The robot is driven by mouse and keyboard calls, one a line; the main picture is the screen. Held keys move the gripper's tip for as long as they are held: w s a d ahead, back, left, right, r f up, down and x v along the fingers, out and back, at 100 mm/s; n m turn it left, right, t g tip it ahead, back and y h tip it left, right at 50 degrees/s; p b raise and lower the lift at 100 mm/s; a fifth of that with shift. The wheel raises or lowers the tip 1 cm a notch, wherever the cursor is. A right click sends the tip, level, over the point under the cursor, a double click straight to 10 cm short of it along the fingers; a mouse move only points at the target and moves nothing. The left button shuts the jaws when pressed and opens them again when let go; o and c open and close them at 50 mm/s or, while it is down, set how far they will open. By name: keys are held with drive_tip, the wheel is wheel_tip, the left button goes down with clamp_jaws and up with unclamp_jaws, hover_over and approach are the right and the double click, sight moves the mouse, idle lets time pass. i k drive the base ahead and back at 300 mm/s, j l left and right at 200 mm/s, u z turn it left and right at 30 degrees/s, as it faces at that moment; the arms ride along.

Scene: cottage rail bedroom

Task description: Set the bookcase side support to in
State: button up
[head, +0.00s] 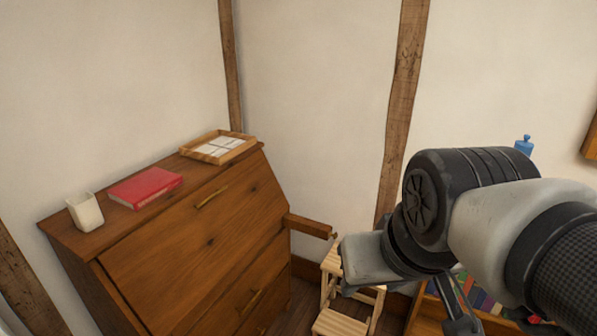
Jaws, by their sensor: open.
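A brown wooden bureau (180,255) with a sloping front stands against the wall at the left and centre of the head view. The bookcase side support (308,226) is a wooden bar that sticks out from the bureau's right side, near the top of its drawers. What looks like my gripper (348,262), a grey block at the end of my dark wrist, is just right of the bar's outer end. My gripper is open. Its fingers are hard to make out, and I cannot tell whether it touches the bar.
A white cup (86,212), a red book (146,187) and a wooden tray (219,147) stand on the bureau top. A pale step stool (338,323) is below my gripper. A low bookcase (425,316) with books is at lower right, partly hidden by my arm. A blue bottle (524,145) shows behind my arm.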

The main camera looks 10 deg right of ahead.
sight(316, 229)
drive_tip(key=l+z, duration=0.1)
drive_tip(key=l, duration=0.2)
drive_tip(key=i+j, duration=0.1)
drive_tip(key=i, duration=0.5)
drive_tip(key=i+j+u, duration=0.15)
drive_tip(key=i, duration=0.5)
